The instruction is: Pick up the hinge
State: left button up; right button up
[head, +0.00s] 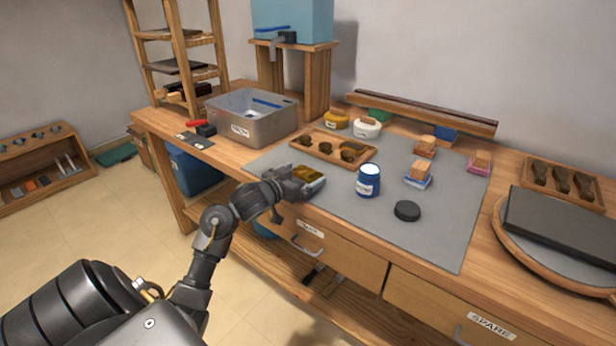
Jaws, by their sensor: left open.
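My left gripper (311,184) is over the near left edge of the grey work mat (335,205), with its arm coming in from the lower left. It is open. A small brass-coloured piece (302,174), which may be the hinge, shows right at the gripper, partly hidden by it. I cannot tell whether the fingers touch it. A wooden tray (372,157) with several dark brownish pieces lies just behind the gripper. My right gripper is not in view.
A blue jar (368,181) and a black round puck (407,211) stand right of the gripper. Small stacked blocks (418,172) sit farther right. A grey bin (262,128) stands behind left. The mat's front right part is clear.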

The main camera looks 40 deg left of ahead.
aim_at(302, 175)
pick_arm(q)
jog(key=shift+w, duration=0.2)
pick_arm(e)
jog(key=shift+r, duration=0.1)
pick_arm(q)
jog(key=c, duration=1.2)
jog(key=shift+r, duration=0.45)
notch_tip(302, 175, up, 3)
jog(key=shift+f+p, duration=0.1)
jog(key=shift+p, duration=0.7)
jog(key=shift+s+d+r+p, duration=1.5)
jog(key=shift+s+d+r, duration=0.85)
jog(key=shift+s+d, duration=0.15)
jog(key=shift+s+d+r+p, duration=1.5)
jog(key=shift+s+d+r, duration=0.85)
jog(key=shift+d, duration=0.2)
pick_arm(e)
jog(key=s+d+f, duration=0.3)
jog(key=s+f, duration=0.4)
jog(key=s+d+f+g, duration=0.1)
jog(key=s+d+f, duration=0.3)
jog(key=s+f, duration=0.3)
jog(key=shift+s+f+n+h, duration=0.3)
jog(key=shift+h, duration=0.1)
